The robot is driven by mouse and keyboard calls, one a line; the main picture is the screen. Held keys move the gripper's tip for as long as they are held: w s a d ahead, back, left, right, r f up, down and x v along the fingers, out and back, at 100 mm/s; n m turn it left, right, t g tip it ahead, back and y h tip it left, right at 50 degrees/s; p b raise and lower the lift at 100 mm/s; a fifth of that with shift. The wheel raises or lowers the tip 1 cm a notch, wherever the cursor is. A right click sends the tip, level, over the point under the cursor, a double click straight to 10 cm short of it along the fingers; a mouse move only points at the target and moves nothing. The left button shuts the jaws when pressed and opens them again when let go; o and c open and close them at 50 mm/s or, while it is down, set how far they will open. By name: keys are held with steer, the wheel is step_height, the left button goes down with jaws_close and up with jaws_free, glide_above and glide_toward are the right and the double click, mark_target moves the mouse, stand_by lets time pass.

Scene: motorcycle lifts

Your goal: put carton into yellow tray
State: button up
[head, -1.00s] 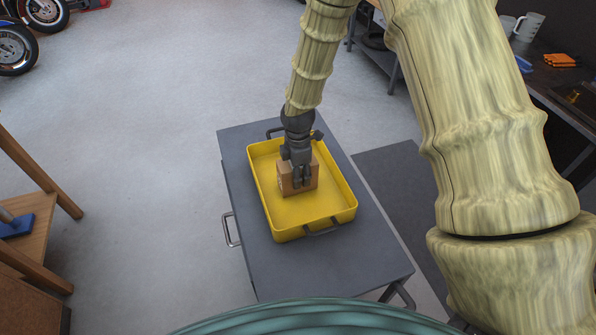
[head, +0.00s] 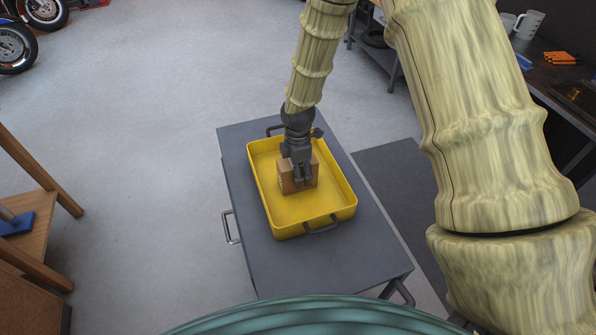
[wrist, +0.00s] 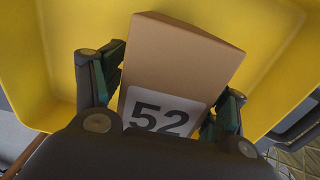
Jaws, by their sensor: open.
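The carton is a small brown box (head: 288,178) standing inside the yellow tray (head: 322,222), towards its far half. In the wrist view the carton (wrist: 180,62) shows a white label with "52" and has yellow tray floor around it. My gripper (head: 302,184) is over the carton inside the tray. In the wrist view my open gripper (wrist: 168,102) has one finger on each side of the carton. A gap shows at the right finger; whether the left finger touches the carton I cannot tell. The carton's underside is hidden.
The tray, with dark handles, sits on a grey cart top (head: 350,262) with free room at its near end. A wooden stand (head: 40,215) is at the left. A dark workbench (head: 545,75) with a jug (head: 530,26) is at the right. Motorcycles stand far left.

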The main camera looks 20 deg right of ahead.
steer(key=shift+r+b, duration=2.1)
steer(key=shift+r, duration=3.8)
